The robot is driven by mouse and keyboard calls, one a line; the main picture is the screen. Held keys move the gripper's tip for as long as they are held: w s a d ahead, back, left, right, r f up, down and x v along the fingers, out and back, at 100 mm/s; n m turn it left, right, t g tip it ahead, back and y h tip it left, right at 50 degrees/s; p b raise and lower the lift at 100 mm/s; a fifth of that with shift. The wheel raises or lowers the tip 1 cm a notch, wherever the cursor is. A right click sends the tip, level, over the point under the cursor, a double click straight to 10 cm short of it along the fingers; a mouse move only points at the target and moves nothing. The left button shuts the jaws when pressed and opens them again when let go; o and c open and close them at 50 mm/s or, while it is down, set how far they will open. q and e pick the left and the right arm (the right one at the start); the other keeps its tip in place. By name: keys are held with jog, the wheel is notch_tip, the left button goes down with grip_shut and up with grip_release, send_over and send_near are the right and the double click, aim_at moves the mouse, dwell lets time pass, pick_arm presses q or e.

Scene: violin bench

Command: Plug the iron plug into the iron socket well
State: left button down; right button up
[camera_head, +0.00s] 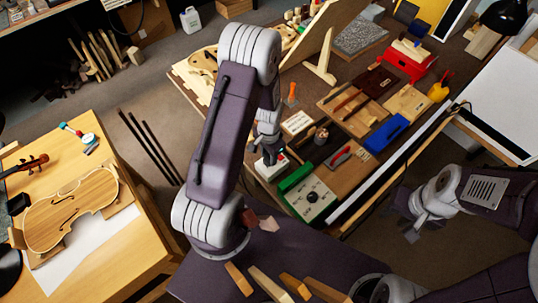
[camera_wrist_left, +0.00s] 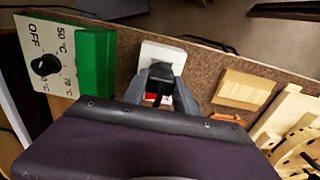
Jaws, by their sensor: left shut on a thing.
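The plug is over the white socket block (camera_wrist_left: 163,51), which also shows below the gripper in the head view (camera_head: 266,172). A bit of red shows between the fingers. The socket well is hidden by the plug and fingers, so I cannot tell whether the plug is above it or in it. My right gripper (camera_head: 413,229) hangs apart at the right, its fingers unclear.
A green box with a dial panel (camera_head: 313,199) stands close beside the socket block; its dial face (camera_wrist_left: 44,61) shows in the wrist view. A blue box (camera_head: 387,133), a red box (camera_head: 409,62) and wooden trays crowd the bench. A violin body (camera_head: 70,208) lies on the left table.

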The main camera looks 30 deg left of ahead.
pick_arm(q)
jog(key=shift+f+b, duration=0.85)
jog(key=shift+f, duration=0.4)
jog(key=c, duration=0.9)
grip_release()
notch_tip(320, 180, up, 9)
